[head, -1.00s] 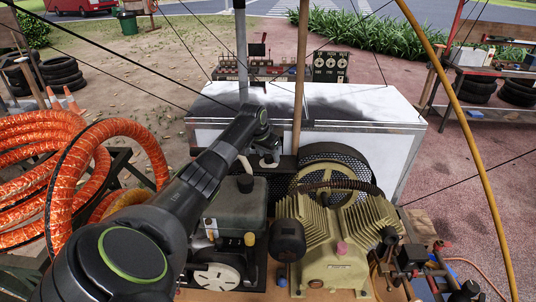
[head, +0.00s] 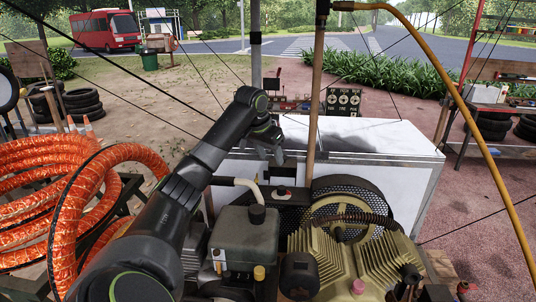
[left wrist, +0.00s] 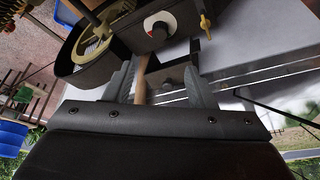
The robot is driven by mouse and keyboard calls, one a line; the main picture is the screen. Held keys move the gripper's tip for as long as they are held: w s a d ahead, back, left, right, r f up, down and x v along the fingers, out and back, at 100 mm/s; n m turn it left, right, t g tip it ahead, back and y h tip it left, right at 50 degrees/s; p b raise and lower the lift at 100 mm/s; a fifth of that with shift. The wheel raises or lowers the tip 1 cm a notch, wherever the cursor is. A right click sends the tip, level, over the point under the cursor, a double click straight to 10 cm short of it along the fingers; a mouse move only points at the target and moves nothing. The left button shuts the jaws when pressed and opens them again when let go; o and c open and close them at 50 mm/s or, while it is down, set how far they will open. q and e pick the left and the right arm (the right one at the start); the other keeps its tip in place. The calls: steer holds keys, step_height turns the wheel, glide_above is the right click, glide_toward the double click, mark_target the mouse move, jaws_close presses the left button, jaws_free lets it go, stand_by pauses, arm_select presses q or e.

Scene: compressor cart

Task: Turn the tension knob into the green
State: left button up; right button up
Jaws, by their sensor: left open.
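The tension knob (left wrist: 160,27) is a small dark knob on a white dial with a red part, on the front of a black box (left wrist: 122,36). In the head view the dial is a small red-and-white spot (head: 283,191) on the dark housing beside the belt wheel. I cannot make out any green on it. My left gripper (head: 278,157) is open and empty, above the dial in the head view. In the left wrist view its two fingers (left wrist: 162,58) stand apart, with the dial beyond the tips and not between them. My right gripper is not in view.
The compressor (head: 345,255) and its spoked belt wheel (head: 347,213) stand right of the knob, with the engine (head: 245,238) in front. A wooden pole (head: 315,100) rises close to the gripper. A white chest (head: 400,150) is behind. Orange hose (head: 65,205) lies left.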

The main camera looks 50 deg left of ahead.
arm_select(q)
steer(key=shift+v, duration=1.1)
